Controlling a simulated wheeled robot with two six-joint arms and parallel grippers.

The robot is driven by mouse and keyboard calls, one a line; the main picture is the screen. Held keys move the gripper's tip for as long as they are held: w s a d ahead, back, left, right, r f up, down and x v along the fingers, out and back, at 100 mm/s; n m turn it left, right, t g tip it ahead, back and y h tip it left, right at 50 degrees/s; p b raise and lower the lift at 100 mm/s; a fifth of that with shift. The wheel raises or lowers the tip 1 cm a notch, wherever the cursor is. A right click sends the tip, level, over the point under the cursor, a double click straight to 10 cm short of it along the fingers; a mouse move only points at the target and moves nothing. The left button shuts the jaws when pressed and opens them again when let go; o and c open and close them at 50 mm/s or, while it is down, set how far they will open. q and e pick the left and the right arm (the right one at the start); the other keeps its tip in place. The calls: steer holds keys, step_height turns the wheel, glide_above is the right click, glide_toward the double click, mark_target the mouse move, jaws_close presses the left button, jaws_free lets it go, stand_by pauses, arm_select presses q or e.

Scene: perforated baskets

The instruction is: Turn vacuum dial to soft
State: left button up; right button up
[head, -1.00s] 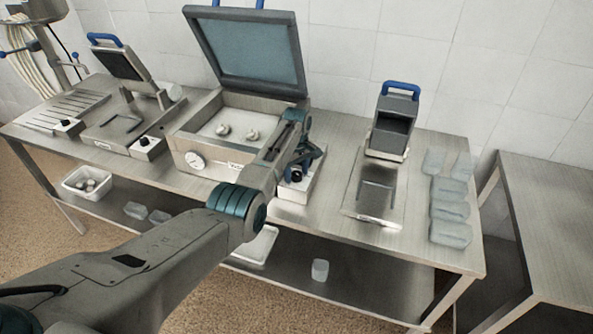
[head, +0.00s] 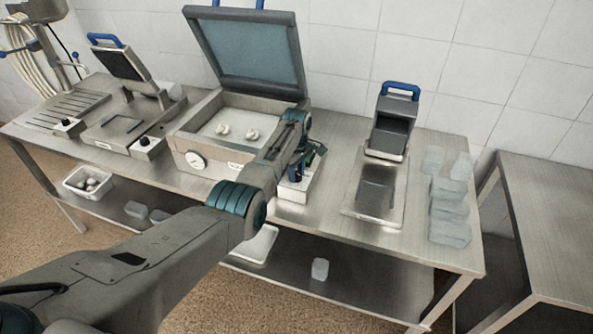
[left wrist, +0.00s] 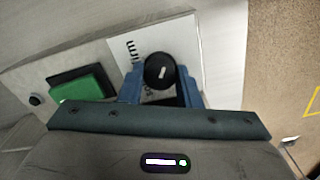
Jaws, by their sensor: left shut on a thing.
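The vacuum dial (left wrist: 160,70) is a round black knob with a white mark. It stands on a white control box (head: 309,188), which is right of the open vacuum machine in the head view. Printed lettering beside the dial is partly hidden, so I cannot read its setting. My left gripper (left wrist: 160,88) has its blue fingers on both sides of the dial and is shut on it. In the head view my left gripper (head: 297,172) reaches down at the box and hides the dial. My right gripper is not in view.
The vacuum machine (head: 200,135) has its lid raised, with two small white pieces inside. A green button (left wrist: 82,88) is beside the dial. A press-like device (head: 395,120) and clear containers (head: 450,232) stand to the right. The table edge is close in front.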

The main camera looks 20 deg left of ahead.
arm_select(q)
steer(key=n, duration=0.4)
steer(key=shift+r+n+p, duration=0.1)
steer(key=shift+n+p, duration=0.2)
steer(key=shift+p, duration=0.1)
steer(key=n, duration=0.3)
steer(key=shift+n, duration=0.3)
steer(key=n, duration=0.3)
steer(key=shift+n+p, duration=0.3)
steer(key=shift+p, duration=0.1)
steer(key=shift+w+n, duration=0.1)
steer(key=shift+n, duration=0.2)
steer(key=o, duration=1)
steer(key=shift+c, duration=0.2)
